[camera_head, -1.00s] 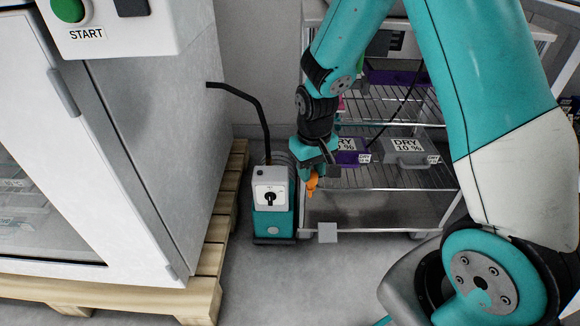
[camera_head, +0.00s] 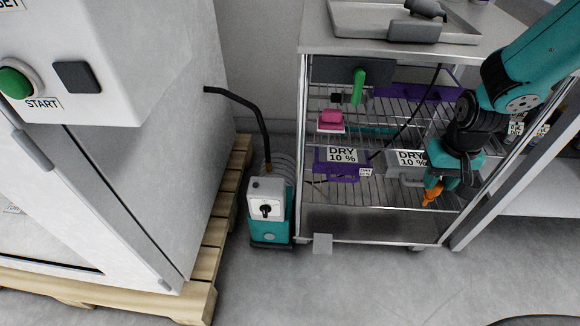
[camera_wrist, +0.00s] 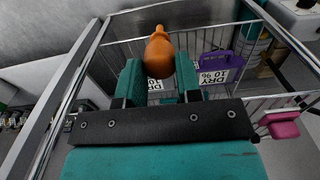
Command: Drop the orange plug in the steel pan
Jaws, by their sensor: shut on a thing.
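The orange plug (camera_head: 432,194) is between the fingers of my gripper (camera_head: 440,180), which is shut on it. The gripper points down in front of the right side of the wire-shelf cart. In the wrist view the orange plug (camera_wrist: 158,55) sticks out beyond the two teal fingers of my gripper (camera_wrist: 159,82). A shallow steel pan (camera_head: 365,14) lies on the cart's top, at the upper edge of the head view, well above and left of the gripper. A dark object and a grey block are at its right and front side.
The cart's shelves hold a purple DRY 10 % box (camera_head: 335,172), a grey DRY box (camera_head: 400,163), a pink item (camera_head: 331,120) and a green item (camera_head: 358,88). A teal-and-white unit (camera_head: 267,212) with a black hose stands left, by a pallet (camera_head: 206,268). The front floor is clear.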

